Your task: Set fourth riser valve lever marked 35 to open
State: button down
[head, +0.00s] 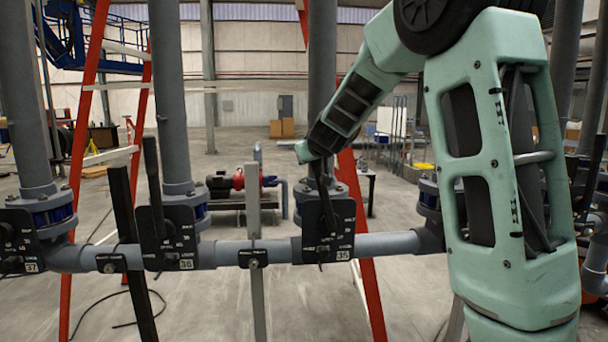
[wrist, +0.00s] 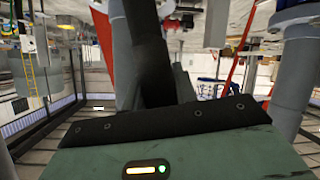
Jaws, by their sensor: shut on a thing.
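The valve plate marked 35 (head: 340,235) sits on the horizontal grey pipe below a grey riser, in the middle of the head view. Its dark lever (head: 327,212) points up from the plate, leaning slightly left. My gripper (head: 319,172) is at the lever's upper end, shut on it; the arm comes down from the upper right. The fingertips and the lever's top are dark and hard to separate. In the wrist view, a dark bar shape (wrist: 150,65) stands beyond the black edge of my green gripper housing; the jaw contact is hidden.
An orange ladder (head: 363,245) stands behind the pipe. My arm hides the right part.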

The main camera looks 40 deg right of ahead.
jog(key=shift+m+t+y, duration=0.5)
jog(key=shift+m, duration=0.4)
jog(key=s+d+b, duration=0.1)
jog(key=b, duration=0.2)
jog(key=s+d+b, duration=0.1)
jog(key=d+b, duration=0.1)
jog(key=b, duration=0.2)
jog(key=s+d+b, duration=0.1)
jog(key=b, duration=0.2)
jog(key=shift+d+r+b, duration=0.2)
jog(key=shift+r+b, duration=0.15)
jog(key=shift+r, duration=0.05)
jog(key=shift+s+d+r+b, duration=0.1)
jog(key=shift+d+b, duration=0.1)
jog(key=shift+b, duration=0.1)
jog(key=c, duration=1.1)
grip_release()
jog(key=shift+d, duration=0.1)
